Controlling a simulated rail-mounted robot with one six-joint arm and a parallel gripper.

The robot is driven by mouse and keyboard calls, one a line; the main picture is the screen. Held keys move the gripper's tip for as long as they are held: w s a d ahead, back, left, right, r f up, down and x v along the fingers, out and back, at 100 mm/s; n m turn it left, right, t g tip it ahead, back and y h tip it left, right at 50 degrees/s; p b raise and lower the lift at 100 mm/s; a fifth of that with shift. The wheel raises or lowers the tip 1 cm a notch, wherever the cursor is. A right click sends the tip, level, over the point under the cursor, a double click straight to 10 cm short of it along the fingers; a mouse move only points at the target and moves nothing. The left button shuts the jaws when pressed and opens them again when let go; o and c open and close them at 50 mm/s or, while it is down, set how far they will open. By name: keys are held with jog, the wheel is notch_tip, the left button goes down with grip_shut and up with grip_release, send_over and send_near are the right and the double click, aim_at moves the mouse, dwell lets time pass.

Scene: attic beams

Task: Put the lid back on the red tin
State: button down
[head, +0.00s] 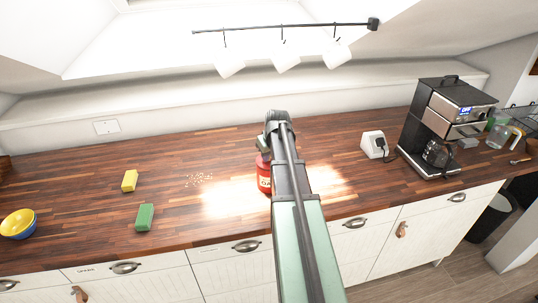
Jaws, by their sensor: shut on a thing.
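The red tin (264,181) stands upright on the wooden counter near the middle of the head view. My arm in front covers its right side. My gripper (263,150) is just above the tin's top, partly hidden behind my arm. It is shut on the lid, of which little can be made out. I cannot tell from this view whether the lid touches the tin's rim.
A yellow block (129,181), a green block (144,217) and crumbs (199,179) lie left of the tin. Stacked bowls (17,223) sit far left. A white socket box (374,144) and coffee maker (440,125) stand right.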

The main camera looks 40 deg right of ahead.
jog(key=c, duration=1.9)
grip_release()
jog(key=o, duration=1.5)
notch_tip(320, 180, up, 7)
jog(key=p, duration=0.7)
jog(key=shift+r, duration=0.1)
grip_shut()
jog(key=shift+f, duration=0.2)
